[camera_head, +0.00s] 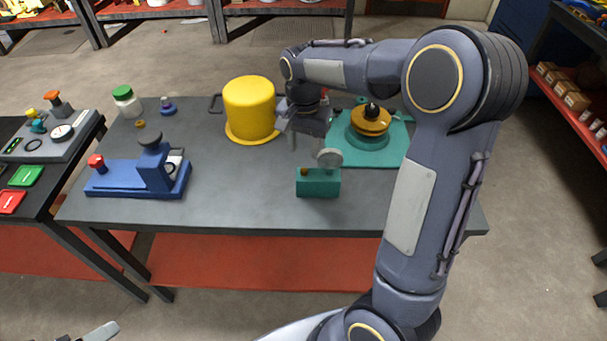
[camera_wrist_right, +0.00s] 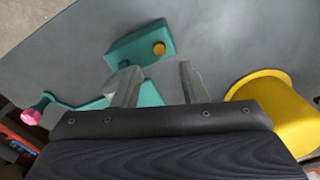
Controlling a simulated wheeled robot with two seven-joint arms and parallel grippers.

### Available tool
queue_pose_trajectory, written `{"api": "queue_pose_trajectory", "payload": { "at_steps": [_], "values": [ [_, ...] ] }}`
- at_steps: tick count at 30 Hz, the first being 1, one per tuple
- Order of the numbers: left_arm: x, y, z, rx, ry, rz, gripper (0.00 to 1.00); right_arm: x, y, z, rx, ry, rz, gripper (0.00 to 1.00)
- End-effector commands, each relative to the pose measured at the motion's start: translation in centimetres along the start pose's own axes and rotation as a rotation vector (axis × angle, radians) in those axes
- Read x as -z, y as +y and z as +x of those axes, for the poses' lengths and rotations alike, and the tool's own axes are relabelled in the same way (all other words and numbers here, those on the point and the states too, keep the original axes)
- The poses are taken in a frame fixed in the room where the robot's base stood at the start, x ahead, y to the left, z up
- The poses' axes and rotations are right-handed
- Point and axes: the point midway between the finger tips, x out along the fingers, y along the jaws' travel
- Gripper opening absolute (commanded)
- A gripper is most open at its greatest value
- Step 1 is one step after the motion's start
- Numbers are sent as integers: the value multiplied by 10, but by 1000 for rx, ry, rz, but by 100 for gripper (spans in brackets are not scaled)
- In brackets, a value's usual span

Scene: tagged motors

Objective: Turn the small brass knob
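A small brass knob (camera_head: 304,171) sits on a teal block (camera_head: 318,186) near the front of the table. In the right wrist view the brass knob (camera_wrist_right: 159,48) shows clearly on the teal block (camera_wrist_right: 138,44). My right gripper (camera_head: 306,143) points down above and behind the block. Its fingers are apart with nothing between them (camera_wrist_right: 158,78), and the knob lies beyond the fingertips. Only a grey tip of my left gripper (camera_head: 98,332) shows at the bottom left edge.
A yellow cylinder (camera_head: 249,108) stands left of my right gripper. A teal machine (camera_head: 372,150) with a brass top stands behind and to the right of the block. A blue device (camera_head: 135,178) stands at the left. The table front between block and blue device is clear.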

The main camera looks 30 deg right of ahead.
Motion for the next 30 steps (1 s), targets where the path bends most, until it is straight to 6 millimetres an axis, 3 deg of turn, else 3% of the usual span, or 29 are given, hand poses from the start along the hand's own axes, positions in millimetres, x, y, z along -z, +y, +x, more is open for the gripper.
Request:
{"api": "queue_pose_trajectory", "payload": {
  "at_steps": [12, 24, 30],
  "values": [
    [0, 0, 0, 0, 0, 0, 73, -1, 1, 61, -1, -3, -2, 39],
    [0, 0, 0, 0, 0, 0, 73, -1, 1, 70, 2, -2, -2, 39],
    [0, 0, 0, 0, 0, 0, 73, -1, 1, 70, 2, -2, -3, 13]
  ]
}}
